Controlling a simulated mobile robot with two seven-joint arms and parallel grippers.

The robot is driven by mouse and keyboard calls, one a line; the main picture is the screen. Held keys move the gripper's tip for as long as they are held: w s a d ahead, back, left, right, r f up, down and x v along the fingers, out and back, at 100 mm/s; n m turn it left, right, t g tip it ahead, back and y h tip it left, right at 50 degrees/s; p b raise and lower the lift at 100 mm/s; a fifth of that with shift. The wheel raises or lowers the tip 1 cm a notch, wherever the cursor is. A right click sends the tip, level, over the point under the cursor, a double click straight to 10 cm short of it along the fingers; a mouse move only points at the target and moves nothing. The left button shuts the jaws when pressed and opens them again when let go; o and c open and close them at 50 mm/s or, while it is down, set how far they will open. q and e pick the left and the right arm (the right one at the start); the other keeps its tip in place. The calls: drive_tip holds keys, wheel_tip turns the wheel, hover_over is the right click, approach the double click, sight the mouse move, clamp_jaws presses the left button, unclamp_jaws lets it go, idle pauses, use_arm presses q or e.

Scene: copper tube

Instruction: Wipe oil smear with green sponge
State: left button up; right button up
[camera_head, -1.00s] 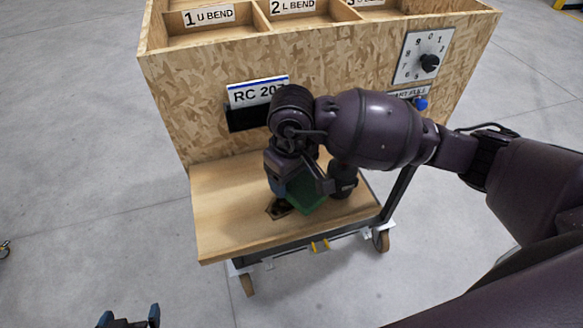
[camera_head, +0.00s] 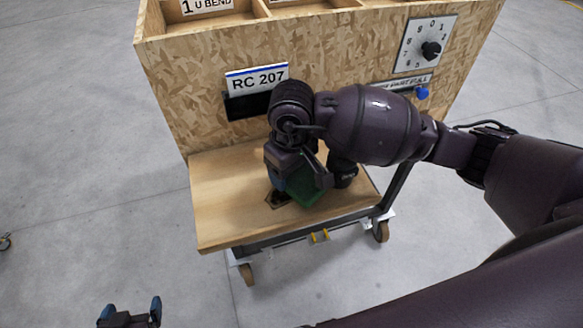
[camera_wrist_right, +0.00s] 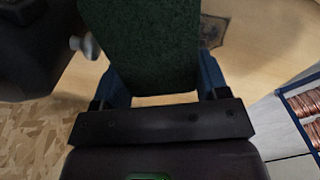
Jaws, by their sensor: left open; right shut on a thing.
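My right gripper (camera_head: 288,186) is shut on the green sponge (camera_head: 309,190), low over the wooden shelf of the cart. In the right wrist view the sponge (camera_wrist_right: 142,45) sits between the two blue fingers. A dark brown oil smear (camera_head: 277,200) shows on the shelf at the sponge's lower left; it also shows in the right wrist view (camera_wrist_right: 213,30) beside the sponge. The sponge and gripper hide part of it. I cannot tell whether the sponge touches the wood. My left gripper (camera_head: 131,308) is open and empty at the bottom left, away from the cart.
The shelf (camera_head: 225,205) is clear to the left of the smear. Behind it stands a chipboard wall with an RC 207 sign (camera_head: 257,80), a dial (camera_head: 431,49) and a blue button (camera_head: 421,93). A black cylindrical object (camera_head: 343,172) is close right of the sponge.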

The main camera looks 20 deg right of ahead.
drive_tip(key=shift+f+b, duration=0.45)
drive_tip(key=shift+f, duration=0.3)
idle(0.3)
drive_tip(key=shift+f+b, duration=0.2)
drive_tip(key=shift+b, duration=0.25)
drive_tip(key=shift+a, duration=0.15)
